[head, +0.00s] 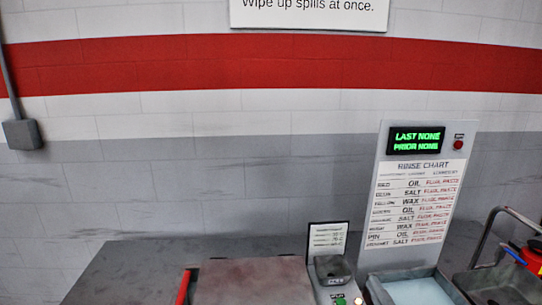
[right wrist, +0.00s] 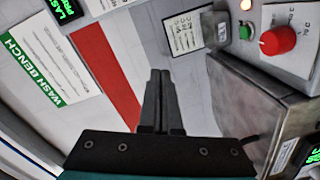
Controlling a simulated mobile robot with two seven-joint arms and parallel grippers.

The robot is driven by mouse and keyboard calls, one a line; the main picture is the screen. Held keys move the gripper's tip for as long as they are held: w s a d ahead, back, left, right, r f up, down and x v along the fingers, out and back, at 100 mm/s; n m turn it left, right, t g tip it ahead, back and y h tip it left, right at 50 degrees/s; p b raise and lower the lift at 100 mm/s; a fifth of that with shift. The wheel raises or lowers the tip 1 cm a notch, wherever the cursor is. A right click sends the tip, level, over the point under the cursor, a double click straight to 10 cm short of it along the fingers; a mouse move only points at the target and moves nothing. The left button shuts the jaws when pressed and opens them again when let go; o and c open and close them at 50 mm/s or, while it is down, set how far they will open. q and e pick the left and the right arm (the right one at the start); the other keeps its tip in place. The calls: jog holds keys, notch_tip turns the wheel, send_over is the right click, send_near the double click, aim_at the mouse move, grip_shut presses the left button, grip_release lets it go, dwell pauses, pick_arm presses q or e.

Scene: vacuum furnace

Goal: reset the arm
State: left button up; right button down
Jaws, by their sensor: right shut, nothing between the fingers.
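My right gripper (right wrist: 160,76) shows in the right wrist view, with its two dark fingers together and nothing between them. It points toward the wall with the red stripe (right wrist: 104,70). I cannot make out either gripper in the head view, and my left gripper does not show.
In the head view, a rinse chart panel (head: 415,200) stands behind a pale blue basin (head: 420,291). A brownish box top (head: 250,284) with a red bar (head: 183,287) is left of it. The right wrist view shows a red knob (right wrist: 278,40) on a control box above a metal cabinet (right wrist: 262,100).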

jog(key=s+d+f+m+g+h, duration=0.2)
jog(key=s+f+m+g+h, duration=0.2)
jog(key=s+f+m+g, duration=0.55)
jog(key=s+a+f+m+g+y, duration=0.1)
jog(key=s+a+f+g+y, duration=0.15)
jog(key=s, duration=0.45)
jog(key=s+a+f+m+g+y, duration=0.1)
jog(key=s+a+f+m+g, duration=0.15)
jog(key=s, duration=0.55)
notch_tip(320, 180, down, 32)
jog(key=s+n+b, duration=0.1)
jog(key=b, duration=0.9)
jog(key=s+d+f+g+b, duration=0.1)
jog(key=s+f+b, duration=0.4)
jog(key=f, duration=0.7)
jog(key=s+d+f+b, duration=0.1)
jog(key=s+f+b, duration=0.4)
jog(key=s+f, duration=0.5)
jog(key=shift+s+f+g, duration=0.3)
jog(key=shift+f+g, duration=0.05)
jog(key=shift+f, duration=0.65)
jog(key=shift+h, duration=0.25)
